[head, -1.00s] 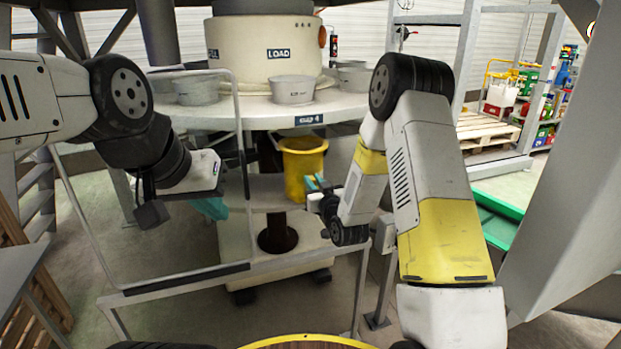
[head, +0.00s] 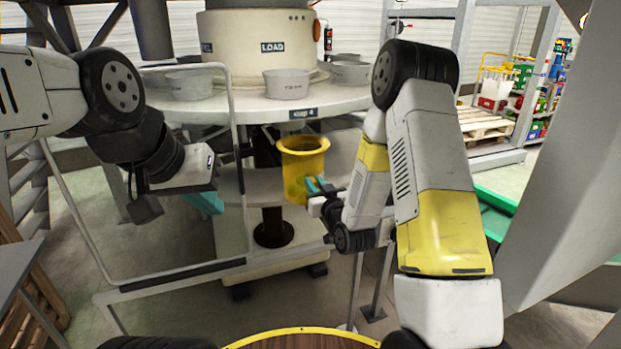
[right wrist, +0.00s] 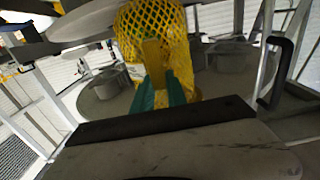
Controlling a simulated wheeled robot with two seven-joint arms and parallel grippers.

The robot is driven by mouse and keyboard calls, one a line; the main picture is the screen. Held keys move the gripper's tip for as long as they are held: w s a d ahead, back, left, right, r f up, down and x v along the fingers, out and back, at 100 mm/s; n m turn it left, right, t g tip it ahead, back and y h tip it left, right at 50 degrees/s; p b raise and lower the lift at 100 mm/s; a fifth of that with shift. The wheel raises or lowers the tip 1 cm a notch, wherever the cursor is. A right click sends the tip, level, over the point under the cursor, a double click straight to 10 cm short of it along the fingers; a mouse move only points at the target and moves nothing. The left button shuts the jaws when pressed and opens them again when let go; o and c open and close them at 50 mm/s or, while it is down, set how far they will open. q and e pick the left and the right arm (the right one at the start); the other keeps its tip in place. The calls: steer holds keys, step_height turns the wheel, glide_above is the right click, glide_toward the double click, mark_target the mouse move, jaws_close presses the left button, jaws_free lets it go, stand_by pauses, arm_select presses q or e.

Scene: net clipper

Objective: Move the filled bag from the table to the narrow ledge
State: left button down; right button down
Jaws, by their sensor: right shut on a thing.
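A yellow, flared-rim tube-shaped thing (head: 303,165) shows in the head view, in front of the round table's edge. In the right wrist view it is a yellow mesh body (right wrist: 178,45). My right gripper (head: 316,186) is shut on its side, with teal fingers (right wrist: 160,95) against the yellow. I cannot tell whether it is the filled bag or what is inside. My left gripper (head: 205,202) hangs at the left, apart from it, near a metal frame; its fingers are too small to read. I cannot pick out the narrow ledge for certain.
A round table (head: 240,104) carries several grey tubs (head: 286,84) and a cream drum (head: 262,45). A metal tube frame (head: 185,279) stands in front of it, below both arms. A round wooden top with a yellow rim (head: 300,331) is at the bottom. Pallets (head: 480,122) stand at the right.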

steer(key=shift+v, duration=2.8)
